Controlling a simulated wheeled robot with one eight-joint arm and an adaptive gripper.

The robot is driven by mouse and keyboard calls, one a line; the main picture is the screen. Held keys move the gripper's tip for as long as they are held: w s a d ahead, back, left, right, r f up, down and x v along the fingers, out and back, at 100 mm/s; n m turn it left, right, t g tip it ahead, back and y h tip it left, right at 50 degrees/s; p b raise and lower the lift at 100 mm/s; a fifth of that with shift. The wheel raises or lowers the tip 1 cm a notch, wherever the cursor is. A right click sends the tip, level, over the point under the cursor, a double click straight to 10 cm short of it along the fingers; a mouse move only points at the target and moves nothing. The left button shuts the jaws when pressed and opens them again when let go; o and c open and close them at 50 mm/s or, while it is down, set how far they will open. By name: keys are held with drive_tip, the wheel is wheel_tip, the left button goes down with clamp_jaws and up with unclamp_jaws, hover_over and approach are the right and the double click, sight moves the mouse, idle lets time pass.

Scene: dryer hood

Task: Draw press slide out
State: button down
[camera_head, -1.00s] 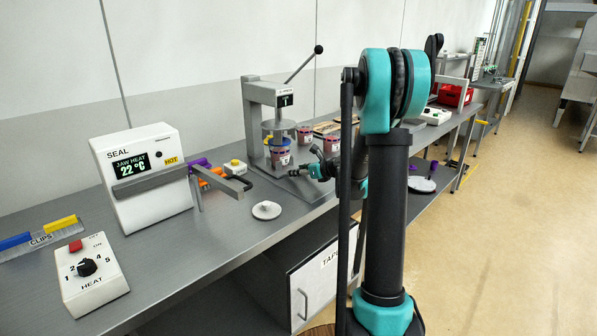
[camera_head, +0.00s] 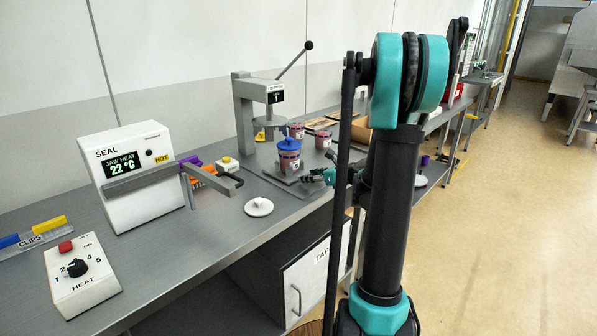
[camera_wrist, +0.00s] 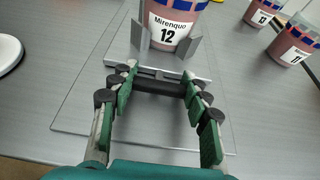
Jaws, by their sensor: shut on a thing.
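The press slide (camera_wrist: 203,65) is a small grey plate with upright guides, carrying a jar (camera_wrist: 170,22) labelled "Mitrenquo 12". In the head view the jar, with its blue lid (camera_head: 289,144), stands upright in front of the press (camera_head: 246,112), clear of the press head. My gripper (camera_wrist: 158,84) is shut on the slide's black handle bar (camera_wrist: 158,87) at the near edge of the slide. In the head view my gripper (camera_head: 316,177) is low over the bench beside the jar, and the handle is hard to make out there.
Two more jars (camera_head: 296,130) (camera_head: 323,138) stand behind and right. A white disc (camera_head: 258,207) with a knob lies left on the bench. The sealer (camera_head: 130,175) with its projecting arm stands further left. The bench's front edge is close to my gripper.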

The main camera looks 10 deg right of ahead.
sight(327, 192)
drive_tip(key=s+d, duration=0.1)
drive_tip(key=s, duration=0.1)
drive_tip(key=s+d, duration=0.3)
drive_tip(key=s, duration=0.1)
drive_tip(key=shift+s+d, duration=0.2)
drive_tip(key=shift+d, duration=0.1)
drive_tip(key=c, duration=0.7)
unclamp_jaws()
drive_tip(key=shift+s+d, duration=0.1)
drive_tip(key=v, duration=1.2)
drive_tip(key=shift+f, duration=0.1)
